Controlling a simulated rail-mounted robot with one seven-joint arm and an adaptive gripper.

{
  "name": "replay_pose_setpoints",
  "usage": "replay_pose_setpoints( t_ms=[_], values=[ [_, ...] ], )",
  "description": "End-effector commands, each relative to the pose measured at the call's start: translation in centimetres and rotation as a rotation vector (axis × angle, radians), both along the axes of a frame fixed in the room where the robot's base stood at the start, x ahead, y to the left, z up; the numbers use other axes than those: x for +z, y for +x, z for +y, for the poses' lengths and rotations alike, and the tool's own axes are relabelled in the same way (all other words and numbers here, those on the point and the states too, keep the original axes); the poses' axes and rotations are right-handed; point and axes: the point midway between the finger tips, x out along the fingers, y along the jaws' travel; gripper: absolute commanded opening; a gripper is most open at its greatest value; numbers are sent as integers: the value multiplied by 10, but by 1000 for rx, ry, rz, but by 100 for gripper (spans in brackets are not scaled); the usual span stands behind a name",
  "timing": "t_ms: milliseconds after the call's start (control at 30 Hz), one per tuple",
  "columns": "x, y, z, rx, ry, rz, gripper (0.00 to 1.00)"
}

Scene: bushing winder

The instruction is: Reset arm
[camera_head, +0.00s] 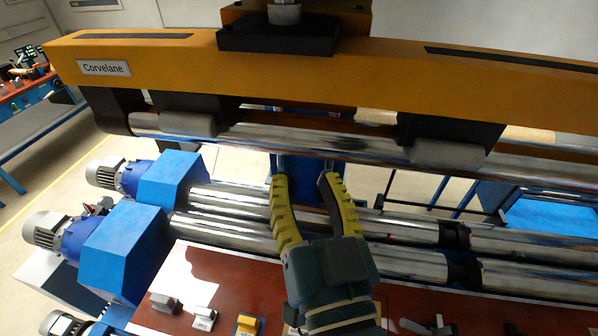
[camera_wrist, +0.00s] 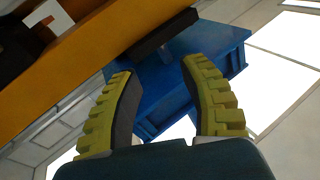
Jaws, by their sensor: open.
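My gripper (camera_head: 304,190) is in the middle of the head view, in front of the steel rollers. Its two yellow ribbed fingers are spread apart with nothing between them. In the wrist view my gripper (camera_wrist: 166,72) also shows open and empty, with a blue structure (camera_wrist: 185,70) behind the fingers. No held object shows in either view.
An orange beam labelled Corvelane (camera_head: 180,62) spans the top, with a steel bar (camera_head: 300,140) beneath it. Polished rollers (camera_head: 225,232) run behind my gripper. Blue motor housings (camera_head: 125,245) stand left.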

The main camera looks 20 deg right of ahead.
Motion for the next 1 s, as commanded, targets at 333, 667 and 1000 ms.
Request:
replay_pose_setpoints(
  t_ms=[333, 667, 1000],
  values=[
    [58, -36, 19, -9, -187, -201, 43],
    [95, -35, 19, -8, -177, -197, 43],
    [95, -35, 19, -8, -177, -197, 43]
  ],
)
